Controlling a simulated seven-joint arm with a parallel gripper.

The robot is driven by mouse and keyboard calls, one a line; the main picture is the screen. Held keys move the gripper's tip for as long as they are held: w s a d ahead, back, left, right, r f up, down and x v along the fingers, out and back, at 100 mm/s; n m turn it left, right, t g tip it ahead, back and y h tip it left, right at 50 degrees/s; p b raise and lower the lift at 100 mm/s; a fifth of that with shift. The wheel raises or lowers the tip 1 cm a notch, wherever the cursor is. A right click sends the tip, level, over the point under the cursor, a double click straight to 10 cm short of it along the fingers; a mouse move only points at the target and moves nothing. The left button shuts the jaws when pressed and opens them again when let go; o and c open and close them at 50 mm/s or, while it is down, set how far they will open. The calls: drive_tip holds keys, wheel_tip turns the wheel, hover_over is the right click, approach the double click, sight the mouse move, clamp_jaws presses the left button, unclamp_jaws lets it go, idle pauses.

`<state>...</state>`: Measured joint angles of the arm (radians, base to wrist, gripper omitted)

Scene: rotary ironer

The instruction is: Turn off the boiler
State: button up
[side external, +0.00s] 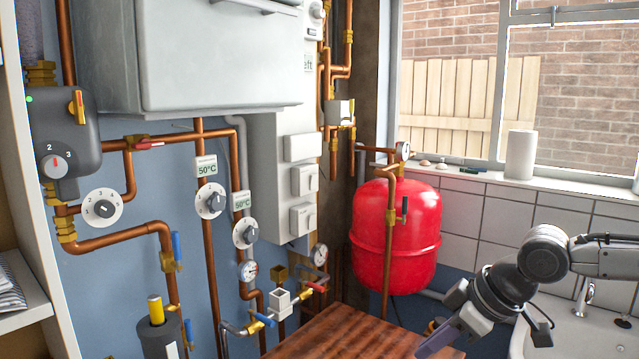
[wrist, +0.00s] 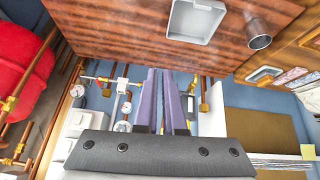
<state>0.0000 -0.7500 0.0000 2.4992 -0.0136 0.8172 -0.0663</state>
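The boiler (side external: 190,60) is a large pale grey-white box on the blue wall at upper left in the side view; its top is cut off. A white panel (side external: 265,150) beside and below it carries white switch boxes (side external: 304,180); their on or off state is too small to tell. My gripper (side external: 438,340) is at lower right in the side view, over the wooden table's right end and well apart from the boiler and switches. Its purple fingers (wrist: 160,75) in the wrist view lie close together with nothing visible between them.
A red tank (side external: 396,236) stands between my arm and the white panel. Copper pipes, dials (side external: 210,201) and valves crowd the left wall. The wooden table (side external: 345,332) lies below. A white sink (side external: 570,335) and a paper roll (side external: 520,157) are at right.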

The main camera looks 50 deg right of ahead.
drive_tip(key=w+d+r+n+t, duration=0.1)
drive_tip(key=w+r+n+t, duration=0.1)
drive_tip(key=w+r, duration=0.4)
drive_tip(key=w+d+r+n+t+h, duration=0.1)
drive_tip(key=w+r+n+t, duration=0.2)
drive_tip(key=w+r, duration=0.3)
drive_tip(key=w+d+r+n+t, duration=0.2)
drive_tip(key=w+r+t, duration=0.3)
drive_tip(key=r, duration=0.4)
drive_tip(key=shift+w+n+h, duration=0.3)
drive_tip(key=shift+w+n, duration=0.3)
drive_tip(key=shift+w, duration=0.05)
clamp_jaws()
drive_tip(key=w+d+r+n+t+y, duration=0.2)
drive_tip(key=w+d+n, duration=0.2)
drive_tip(key=w+n, duration=0.15)
drive_tip(key=w+d+r+n+t+y, duration=0.25)
drive_tip(key=w+d+n, duration=0.2)
drive_tip(key=w, duration=0.25)
drive_tip(key=d+f+g+h, duration=0.1)
drive_tip(key=d+f, duration=0.6)
drive_tip(key=d, duration=0.3)
drive_tip(key=d+f+m+h, duration=0.1)
drive_tip(key=d+f, duration=0.7)
drive_tip(key=d, duration=0.2)
drive_tip(key=shift+w+f+g+h, duration=0.2)
drive_tip(key=shift+w+g+h, duration=0.15)
drive_tip(key=shift+w, duration=0.05)
